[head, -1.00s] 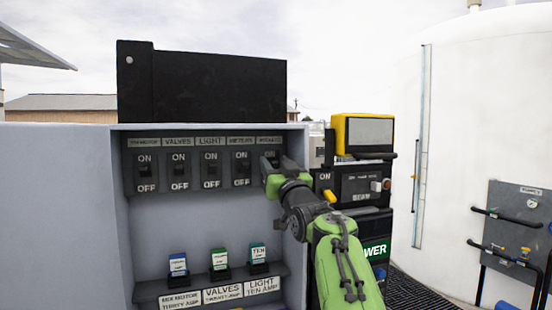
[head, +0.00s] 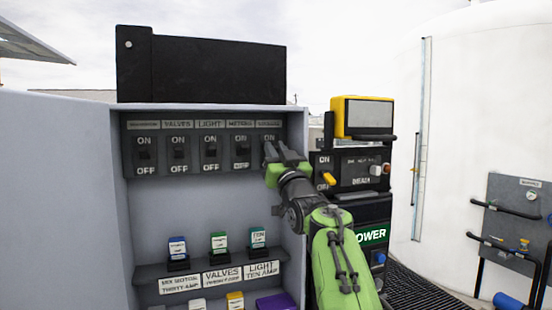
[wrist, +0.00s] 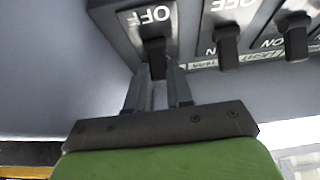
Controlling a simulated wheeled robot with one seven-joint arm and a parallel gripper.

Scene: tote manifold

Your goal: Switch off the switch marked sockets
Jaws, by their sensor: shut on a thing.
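The sockets switch (head: 269,138) is the rightmost in a row on the dark switch panel, under a blurred label (head: 268,125). My gripper (head: 284,152) is in front of it and hides its lower part. In the wrist view, turned upside down, the switch's dark lever (wrist: 156,58) stands between the two fingertips of my gripper (wrist: 158,80), which are shut on it. The word OFF shows beside the lever on the same plate. I cannot tell whether the lever is up or down.
Other switches, including METERS (head: 241,146) and LIGHT (head: 209,148), stand close to the left. Coloured fuses (head: 218,243) sit on the shelf below. A machine with a yellow-framed screen (head: 364,118) and yellow handle (head: 329,179) stands right of the cabinet.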

